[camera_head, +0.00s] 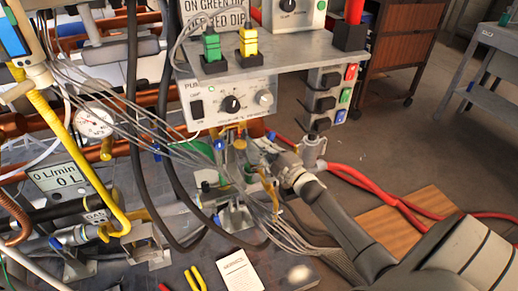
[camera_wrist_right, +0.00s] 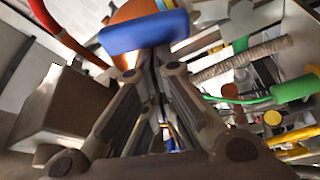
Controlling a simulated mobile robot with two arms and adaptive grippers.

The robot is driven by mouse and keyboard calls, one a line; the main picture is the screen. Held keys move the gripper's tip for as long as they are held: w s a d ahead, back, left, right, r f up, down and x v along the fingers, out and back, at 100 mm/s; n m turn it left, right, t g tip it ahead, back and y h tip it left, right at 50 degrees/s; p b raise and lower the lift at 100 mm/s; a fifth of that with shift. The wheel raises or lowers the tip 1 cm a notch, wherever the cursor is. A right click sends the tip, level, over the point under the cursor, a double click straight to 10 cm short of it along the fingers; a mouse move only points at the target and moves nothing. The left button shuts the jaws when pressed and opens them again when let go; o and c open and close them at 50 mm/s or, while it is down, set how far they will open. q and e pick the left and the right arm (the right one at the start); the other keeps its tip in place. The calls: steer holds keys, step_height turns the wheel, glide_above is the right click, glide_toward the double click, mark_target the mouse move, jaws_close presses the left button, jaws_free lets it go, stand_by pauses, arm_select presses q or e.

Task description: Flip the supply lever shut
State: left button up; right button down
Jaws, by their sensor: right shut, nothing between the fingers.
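A blue lever handle (camera_wrist_right: 145,32) lies across the right wrist view, directly beyond my right fingertips. It looks close to them, but I cannot tell whether they touch. I take it for the supply lever; no label shows on it. In the head view my right gripper (camera_head: 272,158) reaches in from the lower right, among the fittings below the control box. In the wrist view the right gripper (camera_wrist_right: 158,62) has its fingers together with nothing between them. A small blue part (camera_head: 271,136) shows just above the gripper in the head view. My left gripper is not seen.
The control box (camera_head: 232,102) and its shelf overhang the gripper. Grey cables (camera_head: 180,140) and black hoses (camera_head: 165,100) hang to its left. Red hoses (camera_head: 350,172) run to its right. A flow meter (camera_head: 60,178) reads 0 L/min. Open floor lies at the right.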

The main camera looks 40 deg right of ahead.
arm_select(q)
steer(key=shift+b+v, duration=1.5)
steer(key=shift+b, duration=0.05)
arm_select(e)
steer(key=s+d+f+m+t+h, duration=0.1)
steer(key=d+f+m+h, duration=0.1)
steer(key=m, duration=0.7)
steer(key=d+f+m+h, duration=0.2)
steer(key=d+m+h, duration=0.2)
steer(key=m, duration=0.5)
steer(key=shift+s+d+f+t+h, duration=0.25)
steer(key=shift+s+d+t+h, duration=0.15)
steer(key=shift+d, duration=0.25)
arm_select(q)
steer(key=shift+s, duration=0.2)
arm_select(e)
steer(key=shift+f, duration=0.15)
